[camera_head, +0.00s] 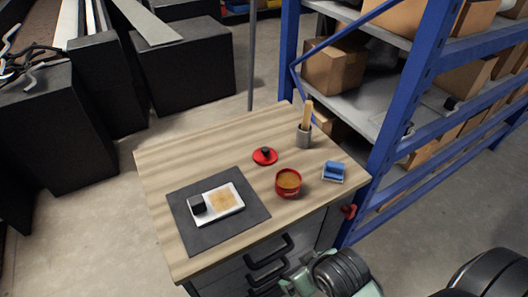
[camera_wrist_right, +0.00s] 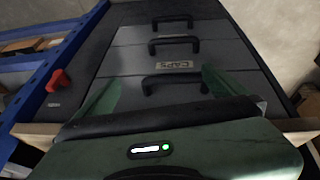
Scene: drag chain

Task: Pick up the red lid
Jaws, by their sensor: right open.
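The red lid (camera_head: 265,155) with a black knob lies flat on the wooden tabletop (camera_head: 180,150), behind a red pot (camera_head: 288,183) with brownish contents. The lid and pot are apart. My right gripper (camera_head: 292,284) is at the bottom of the head view, in front of the cabinet and well away from the lid. In the right wrist view its two green fingers (camera_wrist_right: 160,88) are spread apart and empty, facing the drawer fronts. The lid is not in the right wrist view. My left gripper is not in view.
A dark mat (camera_head: 190,239) holds a white tray (camera_head: 235,207) with a black block. A blue object (camera_head: 333,172) and a grey cup (camera_head: 304,138) with wooden sticks stand at the right. Black drawer handles (camera_head: 268,249) stick out in front. A blue shelf rack (camera_head: 400,105) borders the cabinet.

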